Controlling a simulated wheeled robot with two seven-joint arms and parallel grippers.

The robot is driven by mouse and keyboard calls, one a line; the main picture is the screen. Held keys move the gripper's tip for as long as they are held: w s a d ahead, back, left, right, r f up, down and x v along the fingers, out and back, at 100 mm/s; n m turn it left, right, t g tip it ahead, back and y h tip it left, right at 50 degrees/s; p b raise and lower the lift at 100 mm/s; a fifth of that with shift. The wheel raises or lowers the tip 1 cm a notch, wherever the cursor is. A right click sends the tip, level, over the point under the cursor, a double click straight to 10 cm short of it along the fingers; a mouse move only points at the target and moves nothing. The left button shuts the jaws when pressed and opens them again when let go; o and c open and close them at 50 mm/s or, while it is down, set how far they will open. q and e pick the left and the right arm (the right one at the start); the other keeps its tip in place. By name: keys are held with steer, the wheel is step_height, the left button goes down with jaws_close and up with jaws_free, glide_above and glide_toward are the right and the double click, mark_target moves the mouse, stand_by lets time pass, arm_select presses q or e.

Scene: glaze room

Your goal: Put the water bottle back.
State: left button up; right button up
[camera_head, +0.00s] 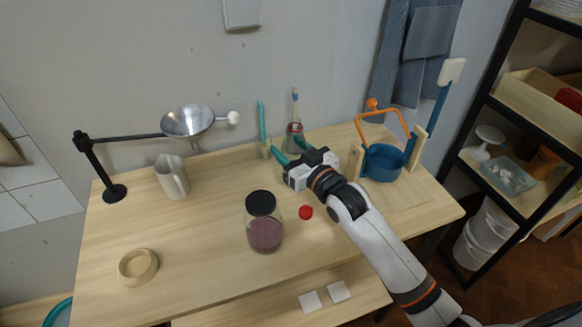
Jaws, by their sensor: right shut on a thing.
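The water bottle (294,131) is a slim clear bottle with a reddish part and a narrow neck with a blue tip. It stands upright near the back edge of the table, by the wall. My right gripper (288,149) reaches it from the front, its teal fingers shut on the bottle's lower part. The fingers and gripper body hide the bottle's base, so I cannot tell whether it touches the table (200,235). My left gripper is not in view.
A teal stick (262,121) stands close left of the bottle. A blue pot (383,164) with an orange handle is to the right. A black-lidded jar (264,228), red cap (305,212), metal jug (172,178) and wooden ring (138,267) stand around. The table's left middle is clear.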

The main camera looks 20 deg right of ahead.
steer(key=shift+f, duration=2.2)
steer(key=shift+f, duration=0.15)
steer(key=o, duration=1.1)
